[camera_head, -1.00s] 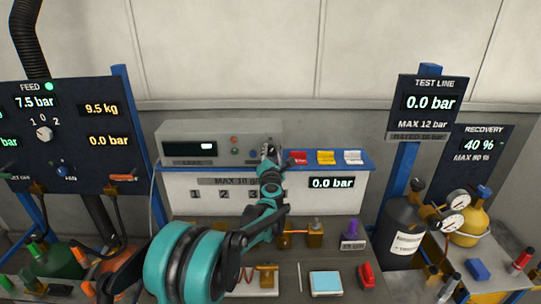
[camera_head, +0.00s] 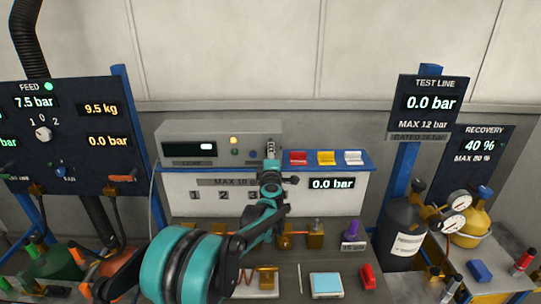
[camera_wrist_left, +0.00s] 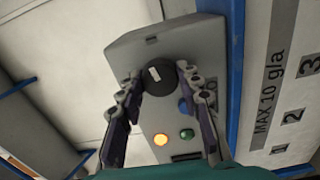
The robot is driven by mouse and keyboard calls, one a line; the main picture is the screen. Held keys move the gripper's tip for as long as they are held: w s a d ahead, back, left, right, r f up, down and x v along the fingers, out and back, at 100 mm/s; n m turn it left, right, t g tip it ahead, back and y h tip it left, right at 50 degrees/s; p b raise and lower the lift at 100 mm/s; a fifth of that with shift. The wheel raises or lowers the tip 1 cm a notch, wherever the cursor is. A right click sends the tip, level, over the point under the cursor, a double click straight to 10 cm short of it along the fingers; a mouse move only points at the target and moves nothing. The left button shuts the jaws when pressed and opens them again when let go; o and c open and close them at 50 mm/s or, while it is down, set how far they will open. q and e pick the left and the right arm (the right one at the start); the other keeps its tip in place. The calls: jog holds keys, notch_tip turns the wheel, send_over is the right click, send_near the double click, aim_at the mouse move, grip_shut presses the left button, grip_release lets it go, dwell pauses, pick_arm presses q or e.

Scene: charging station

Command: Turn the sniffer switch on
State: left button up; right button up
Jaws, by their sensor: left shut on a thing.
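The sniffer (camera_head: 178,143) is a grey box with a dark display, standing on the blue shelf at the back. Its switch (camera_wrist_left: 159,77) is a round black knob with a white mark, seen in the left wrist view. My left gripper (camera_head: 270,148) reaches the right end of the box. In the left wrist view its two fingers (camera_wrist_left: 158,84) are closed on the knob from both sides. An orange lamp (camera_wrist_left: 161,140) on the box face is lit; it also shows in the head view (camera_head: 234,140). The gripper hides the knob in the head view. My right gripper is out of view.
A green button (camera_wrist_left: 187,134) and a blue button (camera_wrist_left: 183,105) sit close to the fingers. Red (camera_head: 298,158), yellow (camera_head: 326,158) and white (camera_head: 353,157) pieces lie on the shelf to the right. The bench below holds a purple weight (camera_head: 351,230) and a blue-screened device (camera_head: 326,284).

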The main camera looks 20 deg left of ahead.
pick_arm(q)
jog(key=shift+m, duration=1.1)
jog(key=o, duration=1.2)
jog(key=shift+c, duration=0.2)
jog(key=shift+s, duration=0.1)
jog(key=v, duration=1.2)
